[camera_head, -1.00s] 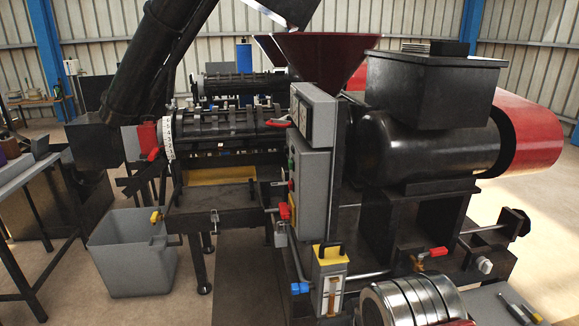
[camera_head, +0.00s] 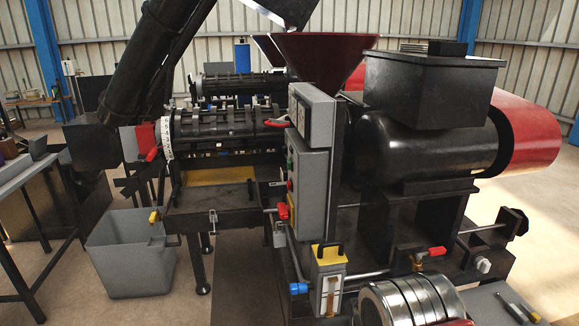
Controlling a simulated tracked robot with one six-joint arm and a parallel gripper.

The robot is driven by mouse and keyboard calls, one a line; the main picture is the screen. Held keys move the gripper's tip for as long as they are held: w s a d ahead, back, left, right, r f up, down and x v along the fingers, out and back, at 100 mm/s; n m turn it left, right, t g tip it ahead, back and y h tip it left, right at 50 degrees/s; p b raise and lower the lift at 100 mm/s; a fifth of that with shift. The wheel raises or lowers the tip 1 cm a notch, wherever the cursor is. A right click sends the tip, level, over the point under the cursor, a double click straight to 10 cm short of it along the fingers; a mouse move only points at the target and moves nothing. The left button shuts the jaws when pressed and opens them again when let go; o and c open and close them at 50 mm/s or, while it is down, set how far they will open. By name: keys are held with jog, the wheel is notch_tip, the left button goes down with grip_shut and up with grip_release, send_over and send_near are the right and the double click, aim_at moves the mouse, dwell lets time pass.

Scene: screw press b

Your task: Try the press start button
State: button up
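The press (camera_head: 225,125) stands in the middle, with a dark barrel cage at left and a dark red hopper (camera_head: 325,55) above. A grey control box (camera_head: 314,190) is mounted on its front. On the box's narrow left side are a small green button (camera_head: 290,165) and a red button (camera_head: 290,185) below it. A red and yellow switch (camera_head: 284,211) sits lower on that side. The buttons are seen at a steep angle and no labels are readable. I cannot make out my gripper in this view. Nothing is seen touching the buttons.
A grey bin (camera_head: 130,262) stands on the floor at lower left. A grey box with a yellow top (camera_head: 328,265) and metal rings (camera_head: 410,303) are in front. A table (camera_head: 25,180) is at far left. Red-handled valves stick out from the press.

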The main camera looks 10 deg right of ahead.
jog(key=shift+c, duration=0.3)
grip_shut()
dwell(1.6)
